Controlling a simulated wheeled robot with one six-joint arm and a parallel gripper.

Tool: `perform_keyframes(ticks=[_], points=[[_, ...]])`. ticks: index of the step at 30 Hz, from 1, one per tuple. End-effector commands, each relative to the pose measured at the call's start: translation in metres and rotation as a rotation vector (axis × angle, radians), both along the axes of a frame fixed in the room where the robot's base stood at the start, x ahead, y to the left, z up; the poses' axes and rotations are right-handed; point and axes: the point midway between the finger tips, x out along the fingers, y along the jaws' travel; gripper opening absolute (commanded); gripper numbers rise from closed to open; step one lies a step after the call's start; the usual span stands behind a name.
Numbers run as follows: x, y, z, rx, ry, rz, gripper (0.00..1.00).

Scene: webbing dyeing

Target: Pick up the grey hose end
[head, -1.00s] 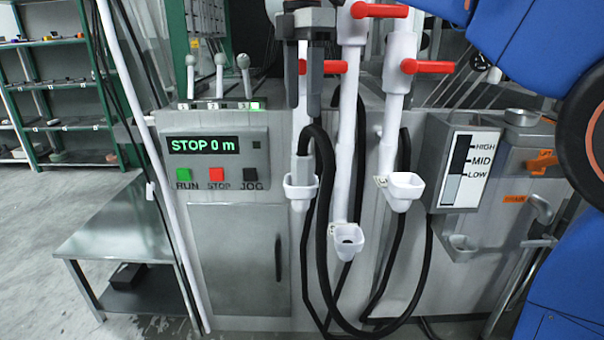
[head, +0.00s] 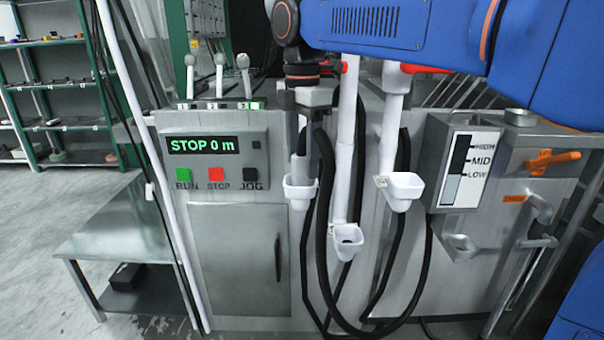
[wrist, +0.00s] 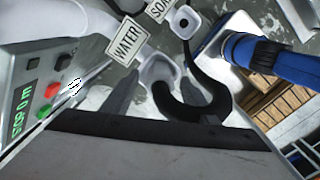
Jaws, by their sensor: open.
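The black hose (head: 322,235) hangs in a loop on the front of the machine; its upper part also shows in the wrist view (wrist: 178,108). I cannot clearly make out its grey end, which is among or behind my fingers. My gripper (head: 311,145) points down just above the left white cup (head: 300,192), with its jaws open. In the wrist view, my gripper (wrist: 165,90) has the bent hose between and in front of its fingers, and the right finger is partly hidden. I cannot tell whether they touch.
A WATER sign (wrist: 125,40) and a SOAP sign (wrist: 163,8) stand close by. More white cups (head: 347,240) and hoses are to the right. The control panel (head: 213,160) is left, reading STOP 0 m. A level gauge box (head: 467,165) stands right.

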Motion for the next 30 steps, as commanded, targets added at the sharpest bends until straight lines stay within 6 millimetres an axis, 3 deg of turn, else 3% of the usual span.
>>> perform_keyframes(ticks=[11, 15, 18, 26, 30], points=[[0.0, 0.0, -0.009, 0.0, -0.001, 0.0, 0.51], [0.0, 0.0, -0.009, 0.0, -0.001, 0.0, 0.17], [0.0, 0.0, -0.009, 0.0, -0.001, 0.0, 0.0], [0.0, 0.0, -0.007, 0.001, -0.002, 0.0, 0.0], [0.001, 0.0, 0.005, 0.001, -0.003, 0.0, 0.0]])
